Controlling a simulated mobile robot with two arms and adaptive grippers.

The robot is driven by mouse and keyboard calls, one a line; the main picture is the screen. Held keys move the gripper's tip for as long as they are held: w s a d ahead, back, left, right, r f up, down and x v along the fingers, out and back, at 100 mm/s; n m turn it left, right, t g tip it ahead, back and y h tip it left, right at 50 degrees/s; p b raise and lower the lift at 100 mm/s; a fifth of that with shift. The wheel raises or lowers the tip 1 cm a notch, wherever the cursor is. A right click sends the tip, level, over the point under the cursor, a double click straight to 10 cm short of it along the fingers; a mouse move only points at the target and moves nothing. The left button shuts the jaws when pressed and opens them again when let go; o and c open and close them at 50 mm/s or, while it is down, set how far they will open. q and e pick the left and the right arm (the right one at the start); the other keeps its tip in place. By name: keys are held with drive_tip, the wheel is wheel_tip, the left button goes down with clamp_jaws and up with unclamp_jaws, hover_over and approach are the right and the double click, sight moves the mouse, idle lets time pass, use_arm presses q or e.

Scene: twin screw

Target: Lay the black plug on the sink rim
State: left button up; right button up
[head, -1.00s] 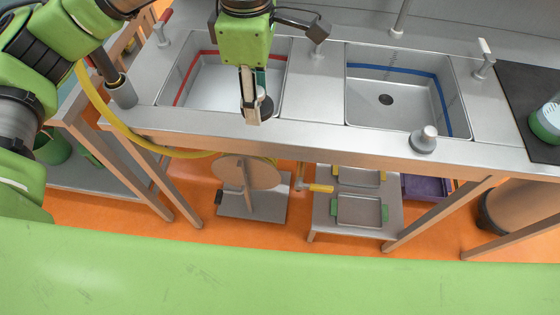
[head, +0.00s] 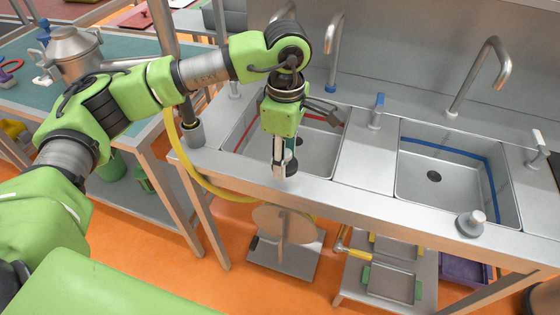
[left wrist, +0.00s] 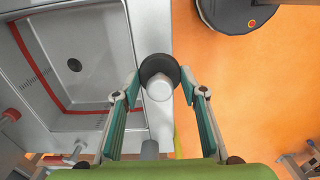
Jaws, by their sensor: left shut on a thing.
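The black plug (left wrist: 150,66), a dark disc with a pale grey knob, sits between the fingertips of my left gripper (left wrist: 159,80) in the left wrist view. The gripper is shut on it. In the head view, my left gripper (head: 284,170) points down at the front side of the left sink (head: 318,152), the one with a red band. The plug (head: 291,168) shows there as a small dark shape, partly hidden by the fingers. It is over the front sink rim (head: 345,198); I cannot tell whether it touches. My right gripper is not in view.
The right sink (head: 450,185) has a blue band. A grey knobbed stopper (head: 471,222) stands on the front rim before it. Taps and a blue-handled lever (head: 378,108) stand behind and between the sinks. A yellow hose (head: 190,165) hangs at left. The front rim between is clear.

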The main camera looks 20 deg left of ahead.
use_arm(q)
drive_tip(key=shift+w+a+f, duration=0.3)
drive_tip(key=shift+a+f, duration=0.1)
drive_tip(key=shift+f, duration=0.1)
drive_tip(key=shift+w+a+f, duration=0.3)
drive_tip(key=shift+f, duration=0.25)
drive_tip(key=f+p, duration=0.2)
drive_tip(key=f, duration=0.1)
drive_tip(key=shift+w+a, duration=0.2)
drive_tip(key=shift+f, duration=0.35)
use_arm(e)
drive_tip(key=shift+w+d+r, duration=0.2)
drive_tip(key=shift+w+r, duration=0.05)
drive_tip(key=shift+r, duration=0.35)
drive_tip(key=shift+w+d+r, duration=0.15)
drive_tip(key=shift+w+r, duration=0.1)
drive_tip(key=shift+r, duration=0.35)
use_arm(q)
drive_tip(key=shift+f, duration=0.2)
drive_tip(key=o, duration=1.1)
drive_tip(key=shift+o, duration=0.2)
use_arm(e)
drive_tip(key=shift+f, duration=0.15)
